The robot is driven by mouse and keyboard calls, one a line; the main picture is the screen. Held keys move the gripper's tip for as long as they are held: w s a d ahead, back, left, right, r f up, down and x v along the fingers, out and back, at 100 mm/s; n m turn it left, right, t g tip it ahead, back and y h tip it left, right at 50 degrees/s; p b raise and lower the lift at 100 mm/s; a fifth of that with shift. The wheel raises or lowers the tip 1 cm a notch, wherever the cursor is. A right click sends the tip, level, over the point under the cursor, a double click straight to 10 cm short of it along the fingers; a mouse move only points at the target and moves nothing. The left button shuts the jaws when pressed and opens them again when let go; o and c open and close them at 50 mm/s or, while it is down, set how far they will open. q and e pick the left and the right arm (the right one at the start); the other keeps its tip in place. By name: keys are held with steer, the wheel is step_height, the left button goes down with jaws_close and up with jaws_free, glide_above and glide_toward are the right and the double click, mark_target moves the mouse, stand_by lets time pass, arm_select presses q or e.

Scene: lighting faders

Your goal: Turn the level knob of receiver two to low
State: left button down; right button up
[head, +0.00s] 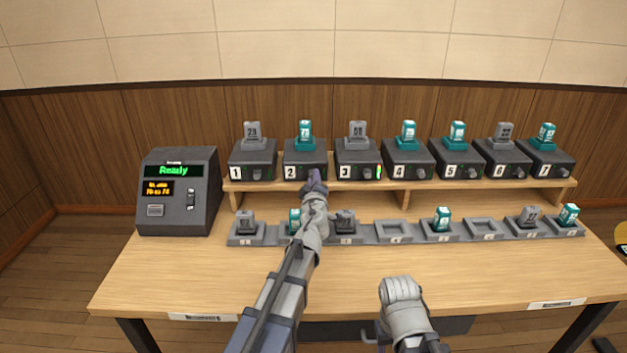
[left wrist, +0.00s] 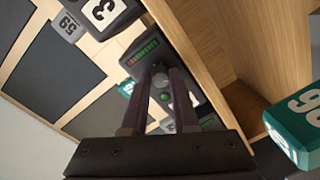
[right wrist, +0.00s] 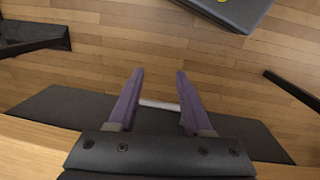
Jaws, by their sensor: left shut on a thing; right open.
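Receiver two (head: 304,160) is a dark box on the shelf with a white 2 label and a teal pack on top. My left gripper (head: 316,178) is at its front, right of the label, and hides its level knob in the head view. In the left wrist view the round knob (left wrist: 160,78) sits between the purple fingers of my left gripper (left wrist: 162,76), which are shut on it. A lit level meter (left wrist: 144,52) is beside the knob. The knob's pointer is too small to read. My right gripper (right wrist: 158,104) is open and empty, low by the table's front edge.
Receiver one (head: 252,160) and receiver three (head: 357,158) flank receiver two closely. A row of grey docks (head: 393,233), some holding packs, lies below the shelf (head: 400,187). A console (head: 178,190) reading Ready stands at left. The table front (head: 190,270) is clear.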

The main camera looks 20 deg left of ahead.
stand_by(0.4)
arm_select(q)
steer(key=c, duration=0.7)
jaws_free()
steer(key=v, duration=0.7)
steer(key=shift+s+d+r, duration=0.1)
steer(key=shift+s+d, duration=0.05)
steer(key=shift+s, duration=0.25)
